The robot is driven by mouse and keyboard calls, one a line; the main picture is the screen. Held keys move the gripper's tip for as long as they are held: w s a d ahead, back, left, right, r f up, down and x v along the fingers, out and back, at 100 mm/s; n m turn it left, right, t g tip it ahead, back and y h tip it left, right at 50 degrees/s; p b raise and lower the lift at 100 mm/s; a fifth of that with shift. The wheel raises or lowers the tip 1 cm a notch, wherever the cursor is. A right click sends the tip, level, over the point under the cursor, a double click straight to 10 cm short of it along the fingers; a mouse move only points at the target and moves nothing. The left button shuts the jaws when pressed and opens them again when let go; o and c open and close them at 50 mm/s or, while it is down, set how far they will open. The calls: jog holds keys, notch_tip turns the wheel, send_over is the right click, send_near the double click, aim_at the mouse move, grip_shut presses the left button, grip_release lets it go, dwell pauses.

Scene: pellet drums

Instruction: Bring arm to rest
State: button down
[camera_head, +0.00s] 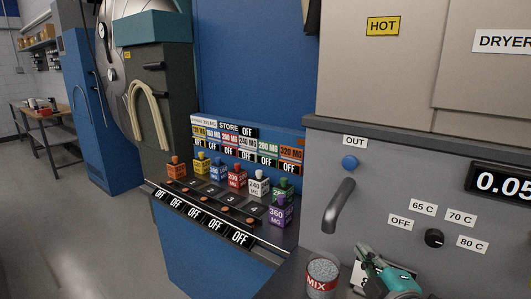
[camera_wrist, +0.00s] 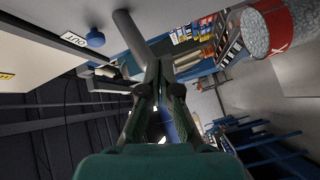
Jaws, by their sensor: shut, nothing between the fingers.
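My gripper (camera_head: 363,252) is at the lower right in the head view, teal with dark fingers. It is just right of the MIX cup (camera_head: 322,285) and in front of the grey dryer panel (camera_head: 390,190). In the wrist view the fingers of my gripper (camera_wrist: 160,66) come together at the tips with nothing between them. The MIX cup holds grey pellets and also shows at the upper right of the wrist view (camera_wrist: 276,28), apart from the fingers. The rest of my arm is mostly out of view.
A grey spout (camera_head: 338,205) and blue OUT button (camera_head: 349,162) stick out above the cup. A dark knob (camera_head: 434,238) sits to the right. Several coloured, labelled containers, including a purple one (camera_head: 281,211), stand on the store shelf. Open floor (camera_head: 85,240) lies at left.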

jog(key=s+f+m, duration=0.1)
jog(key=s+f, duration=0.1)
jog(key=f, duration=0.2)
jog(key=s+f+m, duration=0.2)
jog(key=f, duration=0.2)
jog(key=s+f+m+h, duration=0.1)
jog(key=s+f+m, duration=0.1)
jog(key=f, duration=0.3)
jog(key=shift+s+a+g, duration=0.25)
jog(key=shift+s+g, duration=0.15)
jog(key=shift+s, duration=0.2)
jog(key=s+f+m, duration=0.2)
jog(key=s+f, duration=0.2)
jog(key=s, duration=0.4)
jog(key=s+a+f+m+g+h, duration=0.1)
jog(key=s+f+m, duration=0.2)
jog(key=s+f, duration=0.3)
jog(key=s+f+m, duration=0.2)
jog(key=s+f, duration=0.1)
jog(key=s, duration=0.6)
jog(key=s+m+g, duration=0.1)
jog(key=s+m, duration=0.2)
jog(key=s, duration=0.9)
jog(key=shift+s+a+r, duration=0.25)
jog(key=shift+s+a, duration=0.05)
jog(key=shift+a, duration=0.05)
